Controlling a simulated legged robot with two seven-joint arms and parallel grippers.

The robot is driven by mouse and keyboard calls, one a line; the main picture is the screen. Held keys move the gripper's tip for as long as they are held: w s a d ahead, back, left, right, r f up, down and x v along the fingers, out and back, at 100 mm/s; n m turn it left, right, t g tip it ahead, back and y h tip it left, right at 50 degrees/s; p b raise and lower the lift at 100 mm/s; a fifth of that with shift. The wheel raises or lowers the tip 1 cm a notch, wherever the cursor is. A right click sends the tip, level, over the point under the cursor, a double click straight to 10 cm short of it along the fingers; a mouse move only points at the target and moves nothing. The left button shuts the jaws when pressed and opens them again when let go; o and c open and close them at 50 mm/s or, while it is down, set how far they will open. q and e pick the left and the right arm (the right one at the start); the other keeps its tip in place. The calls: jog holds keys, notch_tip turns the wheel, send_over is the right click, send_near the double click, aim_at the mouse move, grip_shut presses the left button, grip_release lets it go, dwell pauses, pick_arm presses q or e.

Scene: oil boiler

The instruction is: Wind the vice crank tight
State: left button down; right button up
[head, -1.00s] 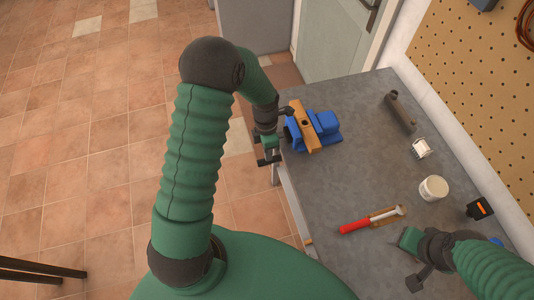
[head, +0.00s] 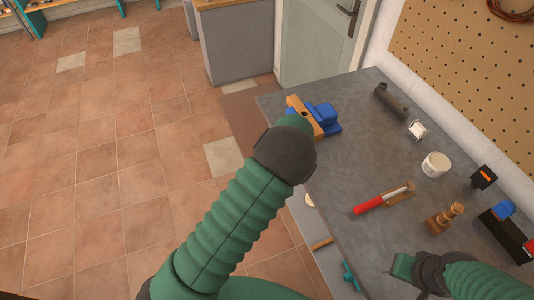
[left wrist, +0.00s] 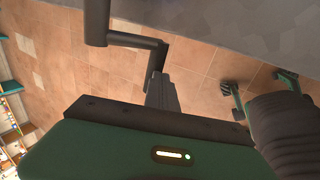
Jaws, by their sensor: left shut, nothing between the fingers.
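The blue vice (head: 325,116) with a wooden block (head: 300,112) at its jaws sits at the far left edge of the bench. Its crank is hidden behind my left arm in the head view. In the left wrist view the dark, angled crank (left wrist: 135,40) shows at the top, its end close to my fingertips. My left gripper (left wrist: 161,92) is shut with nothing between its fingers, beside the crank's end; I cannot tell whether they touch. My right gripper (head: 398,274) is over the near right of the bench, and its opening is unclear.
On the grey bench (head: 350,160) lie a dark tube (head: 391,101), a white jar (head: 436,164), a red-handled tool (head: 370,206) and a wooden piece (head: 444,218). A pegboard wall (head: 470,80) bounds the right. Tiled floor is open at left.

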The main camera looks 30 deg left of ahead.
jog(key=f+b, duration=0.2)
jog(key=shift+s+d+f, duration=0.15)
jog(key=shift+s+f, duration=0.15)
jog(key=shift+s, duration=0.1)
jog(key=shift+w+f, duration=0.15)
jog(key=shift+f, duration=0.05)
pick_arm(q)
jog(key=f, duration=0.2)
jog(key=w+f+y, duration=0.1)
jog(key=shift+w+a+f+t, duration=0.1)
jog(key=shift+a+f+t, duration=0.1)
jog(key=shift+a+t, duration=0.2)
pick_arm(e)
jog(key=shift+w+d+f, duration=0.1)
jog(key=shift+f, duration=0.1)
pick_arm(q)
jog(key=shift+w+a+f+b, duration=0.1)
jog(key=shift+a+f+b, duration=0.05)
jog(key=shift+a+b, duration=0.3)
pick_arm(e)
jog(key=shift+f, duration=0.1)
